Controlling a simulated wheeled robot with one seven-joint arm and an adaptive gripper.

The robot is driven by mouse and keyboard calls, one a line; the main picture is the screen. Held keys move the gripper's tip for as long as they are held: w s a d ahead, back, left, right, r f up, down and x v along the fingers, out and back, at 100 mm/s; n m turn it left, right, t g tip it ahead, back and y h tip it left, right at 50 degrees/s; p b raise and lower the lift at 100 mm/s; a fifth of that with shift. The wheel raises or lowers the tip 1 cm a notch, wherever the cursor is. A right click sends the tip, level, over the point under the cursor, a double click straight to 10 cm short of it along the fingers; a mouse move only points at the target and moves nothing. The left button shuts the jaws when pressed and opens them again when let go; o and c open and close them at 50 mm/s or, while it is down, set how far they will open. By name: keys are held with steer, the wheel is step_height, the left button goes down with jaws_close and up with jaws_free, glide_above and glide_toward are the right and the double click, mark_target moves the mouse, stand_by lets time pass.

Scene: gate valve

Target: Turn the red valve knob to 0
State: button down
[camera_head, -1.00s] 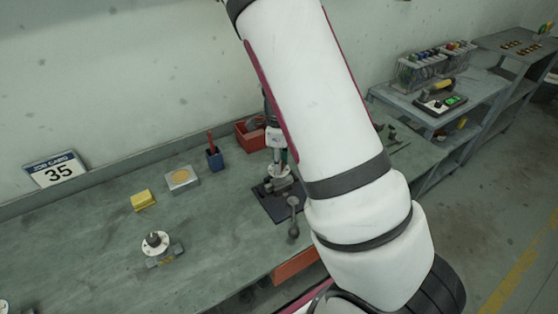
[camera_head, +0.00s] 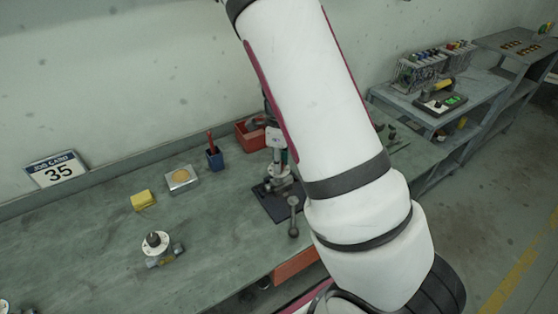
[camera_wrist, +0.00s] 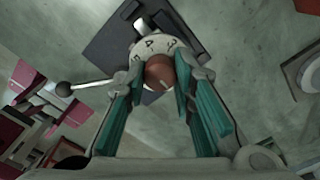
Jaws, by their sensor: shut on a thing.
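The red valve knob (camera_wrist: 160,72) is between the two teal fingers of my gripper (camera_wrist: 161,78) in the wrist view. The fingers are shut on it from both sides. A pale mark shows on the knob's near side. A white dial (camera_wrist: 153,46) with dark numerals lies around and behind the knob; the fingers cover part of it, and I cannot tell which numeral the knob points to. In the head view the valve (camera_head: 280,177) stands on a dark base plate (camera_head: 270,206), and my arm hides much of this area.
A lever with a ball end (camera_head: 293,216) sticks out beside the valve. On the bench are a white disc fitting with a dark knob (camera_head: 156,243), a yellow block (camera_head: 143,200), a blue cup (camera_head: 214,160) and a red bin (camera_head: 249,134). The bench's left front is mostly clear.

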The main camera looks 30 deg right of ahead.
steer(key=c, duration=1.3)
jaws_free()
steer(key=shift+c, duration=0.2)
step_height(320, 180, up, 12)
